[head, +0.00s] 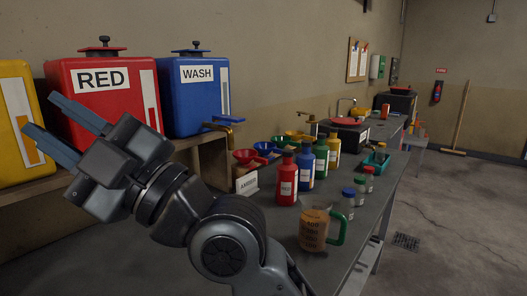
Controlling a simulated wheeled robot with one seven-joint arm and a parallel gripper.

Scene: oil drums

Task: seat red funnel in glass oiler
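The red funnel (245,157) stands with its mouth up at the near end of a row of funnels on the bench, behind a small white card. Its lower part is partly hidden. An amber jug with printed lettering and a green handle (313,230) stands upright near the bench's front edge; I cannot tell for sure that it is the glass oiler. My gripper (41,114) is raised at the left, in front of the drums and well away from the funnel and jug. Its two blue fingers are apart with nothing between them.
Red (105,92), blue (195,92) and yellow (18,120) drums stand on a wooden shelf (214,160). A brass tap (224,130) juts near the funnels. Coloured bottles (286,180) and small capped jars (348,203) crowd mid-bench. The bench left of the jug is clear.

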